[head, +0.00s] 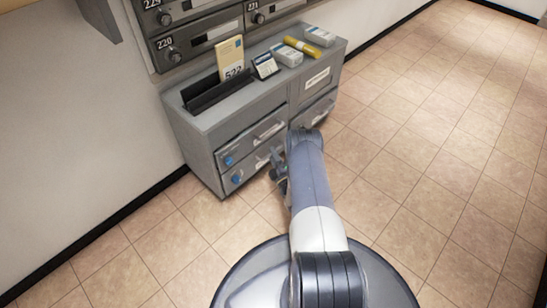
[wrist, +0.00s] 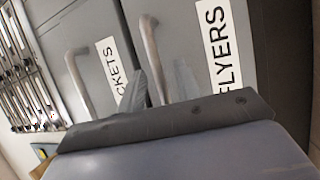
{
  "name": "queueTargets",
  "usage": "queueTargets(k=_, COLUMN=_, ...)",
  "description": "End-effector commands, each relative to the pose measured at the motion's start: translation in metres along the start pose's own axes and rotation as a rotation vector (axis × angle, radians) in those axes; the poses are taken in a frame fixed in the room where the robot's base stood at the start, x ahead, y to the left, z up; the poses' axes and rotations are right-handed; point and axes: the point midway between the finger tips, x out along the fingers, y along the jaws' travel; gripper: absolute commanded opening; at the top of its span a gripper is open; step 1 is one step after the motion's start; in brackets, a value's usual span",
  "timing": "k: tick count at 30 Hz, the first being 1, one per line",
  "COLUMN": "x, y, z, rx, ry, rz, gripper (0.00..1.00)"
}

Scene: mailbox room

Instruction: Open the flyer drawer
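The flyer drawer (wrist: 245,40), grey with a white FLYERS label, fills the right of the wrist view, which is turned sideways. Its curved bar handle (wrist: 151,45) stands left of the label. My gripper (wrist: 158,84) is open, with one pale finger on each side of the handle's near end. I cannot tell whether they touch it. In the head view my gripper (head: 278,168) is at the front of the lower left drawer (head: 238,178), which looks shut. My arm hides part of that front.
A drawer with a label ending in CKETS (wrist: 99,35) and its own handle (wrist: 77,85) lies beside the flyer drawer. The cabinet top (head: 213,117) holds a black tray (head: 215,93), a 522 card (head: 231,60) and small packages. Tiled floor (head: 400,150) is clear at right.

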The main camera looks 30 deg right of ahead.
Motion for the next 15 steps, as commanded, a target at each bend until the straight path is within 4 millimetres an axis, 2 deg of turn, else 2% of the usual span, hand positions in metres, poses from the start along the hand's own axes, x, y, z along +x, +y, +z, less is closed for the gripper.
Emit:
queueTargets(k=5, x=0.0001, y=0.0004, z=0.0001, rx=0.000, ry=0.000, rz=0.000, gripper=0.32)
queueTargets(k=15, x=-0.0001, y=0.0003, z=0.0002, rx=0.000, ry=0.000, rz=0.000, gripper=0.05)
